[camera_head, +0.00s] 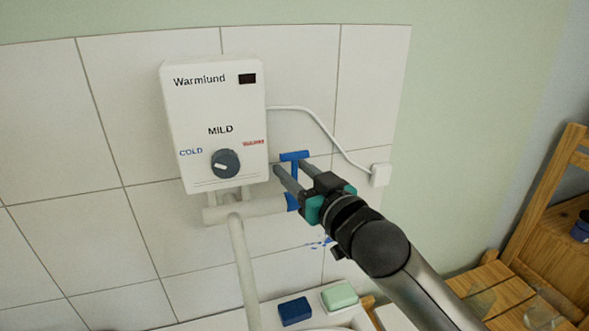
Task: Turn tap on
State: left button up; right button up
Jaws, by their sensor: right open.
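The tap's blue T-shaped handle (294,156) shows at the right end of the white pipe (245,210), below and right of the white water heater (213,120). My right gripper (290,169) is open, with its two dark fingers pointing up and left at the handle. The fingertips are just below the blue crossbar, and they overlap it closely in the picture. I cannot tell whether they touch it. The gripper hides part of the handle's lower blue body. My left gripper is not in view.
The heater has a dark knob (225,163). A white cable (325,130) runs to a wall socket (380,174). A dark blue block (295,310) and a pale green block (339,295) lie on the ledge below. Wooden furniture (545,240) stands at the right.

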jog(key=shift+w, duration=0.1)
jog(key=shift+c, duration=0.2)
grip_shut()
dwell(1.3)
